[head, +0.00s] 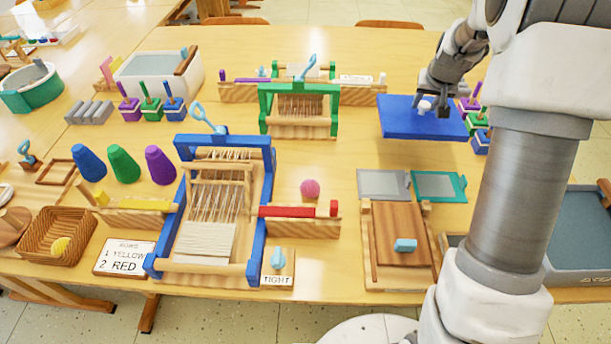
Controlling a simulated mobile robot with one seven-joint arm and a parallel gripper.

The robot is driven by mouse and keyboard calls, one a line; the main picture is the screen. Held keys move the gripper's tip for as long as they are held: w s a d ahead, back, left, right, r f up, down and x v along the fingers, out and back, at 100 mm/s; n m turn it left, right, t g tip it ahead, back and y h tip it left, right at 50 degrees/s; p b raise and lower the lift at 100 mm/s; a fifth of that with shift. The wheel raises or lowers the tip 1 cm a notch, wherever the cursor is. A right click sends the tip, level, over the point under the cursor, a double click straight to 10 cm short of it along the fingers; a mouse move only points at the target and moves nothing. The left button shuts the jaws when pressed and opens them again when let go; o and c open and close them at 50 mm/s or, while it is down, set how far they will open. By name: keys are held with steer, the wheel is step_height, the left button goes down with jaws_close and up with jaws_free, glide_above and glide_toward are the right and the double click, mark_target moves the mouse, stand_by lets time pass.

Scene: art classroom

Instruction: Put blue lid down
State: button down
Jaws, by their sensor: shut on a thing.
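The blue lid (400,123) is a flat, rectangular slab with a small white knob (424,106) on top. The lid looks roughly level. I cannot tell whether its underside touches the table or hangs a little above it. My arm hides part of the area to the right of the lid.
A green loom (298,90) stands left of the lid. Purple, green and blue stamps (477,119) stand close on its right, partly hidden. Grey and teal frames (438,186) lie in front. A white bin (147,82) stands at the back left. Some bare table shows before the lid.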

step_height(320, 180, down, 10)
steer(key=b, duration=0.2)
steer(key=shift+f+b, duration=0.2)
steer(key=shift+b, duration=0.15)
steer(key=shift+r, duration=0.1)
steer(key=shift+c, duration=2.3)
jaws_free()
